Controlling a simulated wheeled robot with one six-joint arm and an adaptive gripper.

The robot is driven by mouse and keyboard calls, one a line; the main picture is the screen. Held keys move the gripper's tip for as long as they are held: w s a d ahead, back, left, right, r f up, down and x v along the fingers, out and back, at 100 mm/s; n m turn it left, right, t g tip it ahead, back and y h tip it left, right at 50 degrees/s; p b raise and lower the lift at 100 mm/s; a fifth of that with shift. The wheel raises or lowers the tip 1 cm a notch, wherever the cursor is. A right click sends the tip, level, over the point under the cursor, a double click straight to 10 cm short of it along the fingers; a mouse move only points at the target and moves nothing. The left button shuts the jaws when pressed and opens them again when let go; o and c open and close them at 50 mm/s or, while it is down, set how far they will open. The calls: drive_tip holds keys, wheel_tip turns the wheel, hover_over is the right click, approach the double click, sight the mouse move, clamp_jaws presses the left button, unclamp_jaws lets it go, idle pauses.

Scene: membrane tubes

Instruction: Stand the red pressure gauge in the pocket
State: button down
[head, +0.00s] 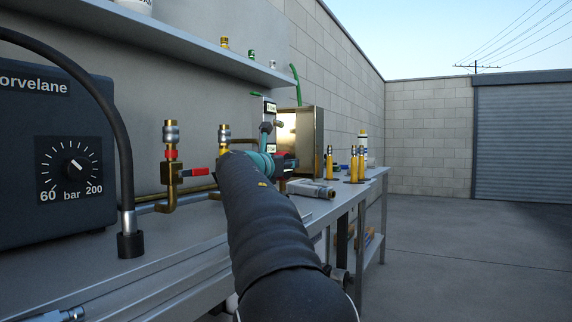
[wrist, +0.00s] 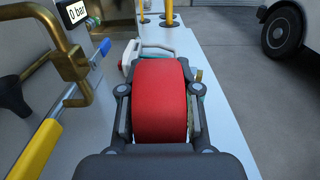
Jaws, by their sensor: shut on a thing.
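The red pressure gauge (wrist: 160,105) shows in the wrist view as a broad red drum. My gripper (wrist: 159,88) is shut on it, with one finger on each side, and holds it over the light bench top. In the head view my gripper (head: 286,163) is at the far end of my dark arm, in front of the brass-coloured box (head: 313,140), and mostly hidden by the arm. The gauge's face is turned away in the wrist view. I cannot make out the pocket in either view.
Brass pipework with a red-handled valve (head: 194,171) stands left of my arm. In the wrist view, a blue-handled valve (wrist: 99,54) and a yellow handle (wrist: 33,150) are close on the left. Several yellow cylinders (head: 329,163) stand farther along the bench (head: 345,204).

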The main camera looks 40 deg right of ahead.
drive_tip(key=shift+f, duration=0.3)
drive_tip(key=c, duration=0.7)
unclamp_jaws()
drive_tip(key=shift+c, duration=0.2)
drive_tip(key=shift+f, duration=0.1)
drive_tip(key=v, duration=1.2)
drive_tip(key=shift+s, duration=0.1)
